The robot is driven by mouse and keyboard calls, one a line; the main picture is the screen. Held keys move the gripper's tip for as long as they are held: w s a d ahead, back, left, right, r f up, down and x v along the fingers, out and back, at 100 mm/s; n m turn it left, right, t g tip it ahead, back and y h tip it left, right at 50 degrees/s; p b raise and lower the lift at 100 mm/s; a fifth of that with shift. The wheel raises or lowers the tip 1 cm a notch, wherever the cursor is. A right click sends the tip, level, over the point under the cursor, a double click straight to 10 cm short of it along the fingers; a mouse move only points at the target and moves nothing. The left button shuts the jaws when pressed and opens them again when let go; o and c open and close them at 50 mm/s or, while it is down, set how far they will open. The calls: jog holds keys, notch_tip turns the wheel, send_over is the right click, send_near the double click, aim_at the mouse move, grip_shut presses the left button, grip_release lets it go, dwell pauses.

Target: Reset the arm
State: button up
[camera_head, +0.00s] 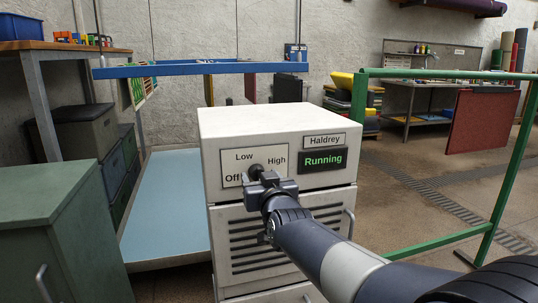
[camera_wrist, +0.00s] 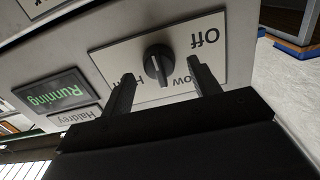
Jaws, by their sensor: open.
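The white Haldrey control cabinet (camera_head: 285,121) stands at the centre of the head view. Its panel has a black rotary knob (camera_wrist: 158,65) with labels Off, Low and High; I cannot tell which label it points to. The display (camera_head: 323,160) reads "Running" in green and also shows in the wrist view (camera_wrist: 52,92). My gripper (camera_head: 257,176) is in front of the panel, partly covering the knob in the head view. In the wrist view my gripper (camera_wrist: 163,79) is open and empty, its fingers apart on either side of the knob; I see no grip on it.
A green rail frame (camera_head: 450,74) stands to the right, and a green cabinet (camera_head: 50,225) at the near left. A blue-topped bed (camera_head: 165,205) lies left of and behind the control cabinet. Open floor (camera_head: 405,195) shows between the cabinet and the green frame.

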jog(key=shift+x, duration=1.1)
jog(key=shift+s, duration=0.1)
